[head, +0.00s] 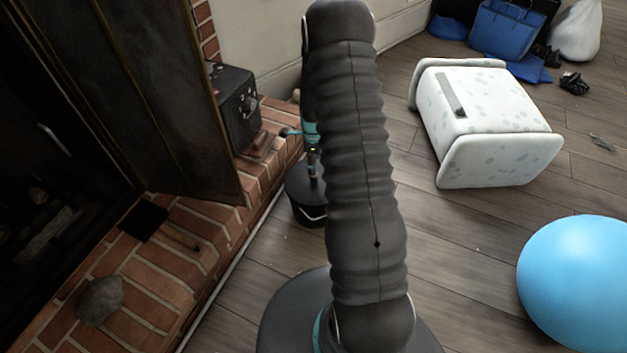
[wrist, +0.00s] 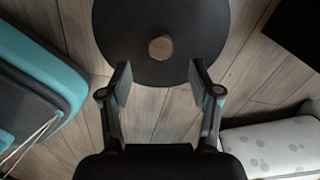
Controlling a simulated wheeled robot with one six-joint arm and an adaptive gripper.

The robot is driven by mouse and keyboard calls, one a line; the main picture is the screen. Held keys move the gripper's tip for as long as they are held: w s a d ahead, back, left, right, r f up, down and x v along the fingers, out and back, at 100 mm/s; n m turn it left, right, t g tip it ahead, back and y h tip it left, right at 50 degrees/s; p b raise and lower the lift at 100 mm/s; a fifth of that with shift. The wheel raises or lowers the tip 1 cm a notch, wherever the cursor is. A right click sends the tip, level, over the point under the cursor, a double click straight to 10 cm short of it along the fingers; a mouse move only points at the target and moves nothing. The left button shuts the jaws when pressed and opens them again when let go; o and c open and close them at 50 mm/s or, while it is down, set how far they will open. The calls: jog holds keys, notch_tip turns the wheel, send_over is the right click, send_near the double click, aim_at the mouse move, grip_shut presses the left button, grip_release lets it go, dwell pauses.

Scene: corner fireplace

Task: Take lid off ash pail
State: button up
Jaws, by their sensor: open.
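The dark ash pail (head: 310,213) stands on the wood floor beside the brick hearth, partly hidden behind my arm in the head view. Its round dark lid (wrist: 125,35) is on it, with a light wooden knob (wrist: 160,48) at the middle. My gripper (wrist: 160,77) is open and empty. In the wrist view, its fingers are spread wide at the lid's near edge, with the knob beyond the fingertips and centred between them. In the head view my gripper (head: 313,165) shows above the lid, partly hidden by my arm.
The brick hearth (head: 165,270) with an open dark fireplace door (head: 150,90) and a stone (head: 100,300) lies left. A black box (head: 235,105) stands behind. A spotted white stool (head: 485,115) and blue ball (head: 585,280) are right. Floor between is clear.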

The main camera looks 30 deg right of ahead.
aim_at(314, 177)
jog(key=shift+d+f, duration=0.1)
jog(key=shift+f, duration=3.5)
grip_shut()
